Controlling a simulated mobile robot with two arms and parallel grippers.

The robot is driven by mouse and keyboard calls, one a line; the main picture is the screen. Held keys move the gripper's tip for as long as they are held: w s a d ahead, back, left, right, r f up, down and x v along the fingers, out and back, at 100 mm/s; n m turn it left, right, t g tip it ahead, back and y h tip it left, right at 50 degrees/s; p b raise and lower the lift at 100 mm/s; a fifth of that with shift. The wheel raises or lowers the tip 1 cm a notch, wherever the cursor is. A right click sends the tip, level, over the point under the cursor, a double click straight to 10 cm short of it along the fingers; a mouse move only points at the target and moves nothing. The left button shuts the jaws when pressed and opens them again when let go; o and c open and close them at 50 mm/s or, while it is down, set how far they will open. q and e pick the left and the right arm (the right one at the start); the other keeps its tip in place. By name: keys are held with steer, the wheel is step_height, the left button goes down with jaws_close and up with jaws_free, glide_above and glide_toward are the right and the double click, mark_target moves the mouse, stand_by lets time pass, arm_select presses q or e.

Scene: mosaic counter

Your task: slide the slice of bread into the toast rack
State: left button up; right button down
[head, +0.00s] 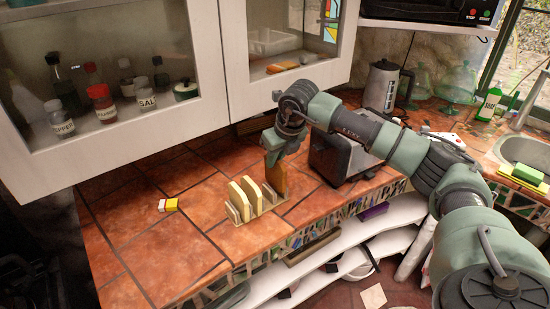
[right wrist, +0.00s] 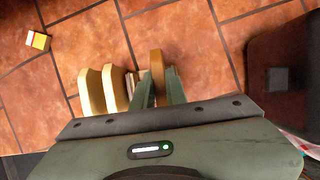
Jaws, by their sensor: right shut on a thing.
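The toast rack (head: 232,212) stands on the tiled counter in the head view, with two pale slices (head: 249,190) upright in it. They also show in the right wrist view (right wrist: 92,92). My right gripper (head: 273,152) is shut on a browner slice of bread (head: 277,178), held upright over the rack's right end. In the right wrist view its fingers (right wrist: 158,88) are on either side of the slice (right wrist: 157,66). The slice's lower edge is close to the rack; I cannot tell whether it is inside a slot. My left gripper is not in view.
A dark toaster (head: 335,150) stands right of the rack, behind my right arm. A small yellow, white and red box (head: 168,205) lies to the left. A cabinet (head: 130,120) hangs above the counter. A kettle (head: 381,85) stands at the back. The counter's front left is clear.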

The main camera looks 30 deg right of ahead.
mark_target(275, 172)
steer(key=shift+f+b, duration=1.05)
steer(key=shift+f, duration=0.4)
steer(key=c, duration=1.6)
jaws_free()
steer(key=o, duration=0.5)
steer(key=shift+r, duration=0.15)
